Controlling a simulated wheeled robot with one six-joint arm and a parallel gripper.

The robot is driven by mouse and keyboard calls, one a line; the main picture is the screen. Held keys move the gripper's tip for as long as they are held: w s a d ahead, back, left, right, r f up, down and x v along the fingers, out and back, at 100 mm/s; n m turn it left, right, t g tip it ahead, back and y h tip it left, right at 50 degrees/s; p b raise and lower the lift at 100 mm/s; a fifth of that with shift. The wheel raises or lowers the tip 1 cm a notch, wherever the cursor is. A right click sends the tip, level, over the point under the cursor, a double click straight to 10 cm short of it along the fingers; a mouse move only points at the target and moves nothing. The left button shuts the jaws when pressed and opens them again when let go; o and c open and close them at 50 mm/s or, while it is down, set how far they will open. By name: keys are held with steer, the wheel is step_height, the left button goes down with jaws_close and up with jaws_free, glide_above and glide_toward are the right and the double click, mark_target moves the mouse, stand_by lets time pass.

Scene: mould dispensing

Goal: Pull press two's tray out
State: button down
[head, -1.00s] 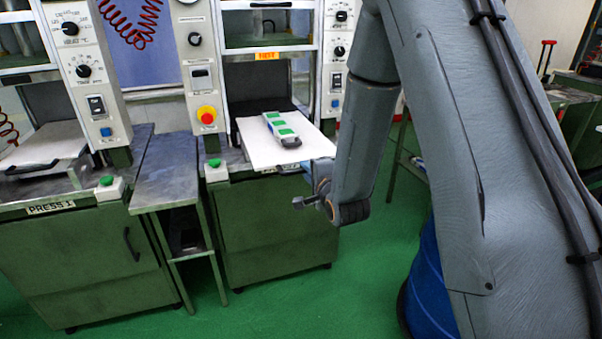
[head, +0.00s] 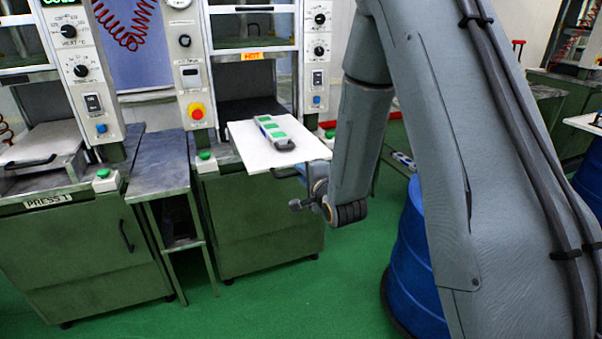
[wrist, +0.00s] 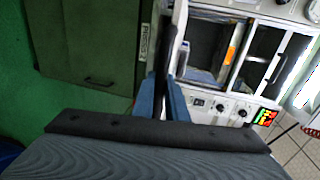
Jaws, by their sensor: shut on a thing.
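Press two's tray (head: 246,151) is a flat white plate that sticks well out of the press (head: 250,106) on the right of the head view. A long mould (head: 274,132) with green and white patches lies on the tray. My gripper is shut on the tray's dark handle (head: 284,172) at its front edge. In the wrist view my gripper (wrist: 166,90) shows two blue fingers closed around a thin dark bar. In the head view my wrist hides the fingertips. The tray's rear end is at the mouth of the press.
Press one (head: 62,225) stands at the left with its own tray (head: 45,146). A narrow metal side table (head: 160,165) stands between the presses. A blue drum (head: 415,265) is beside my arm. Green floor is open in front of press two.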

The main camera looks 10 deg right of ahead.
steer(key=c, duration=1.8)
jaws_free()
steer(key=shift+o, duration=0.2)
steer(key=b+v, duration=0.1)
steer(key=v, duration=0.6)
steer(key=shift+s, duration=0.4)
steer(key=s+d+f+n+g+h, duration=0.2)
steer(key=s+f+n+g, duration=0.1)
steer(key=s+n+g, duration=0.15)
steer(key=s+d+f+n+g+h, duration=0.1)
steer(key=s+d+f+n+g, duration=0.1)
steer(key=s+n+g, duration=0.3)
steer(key=s+r+n+g, duration=0.2)
steer(key=s+n+g, duration=0.3)
steer(key=s, duration=1.2)
steer(key=shift+s+r+n+g, duration=0.15)
steer(key=shift+s+n+g, duration=0.2)
steer(key=shift+n, duration=0.2)
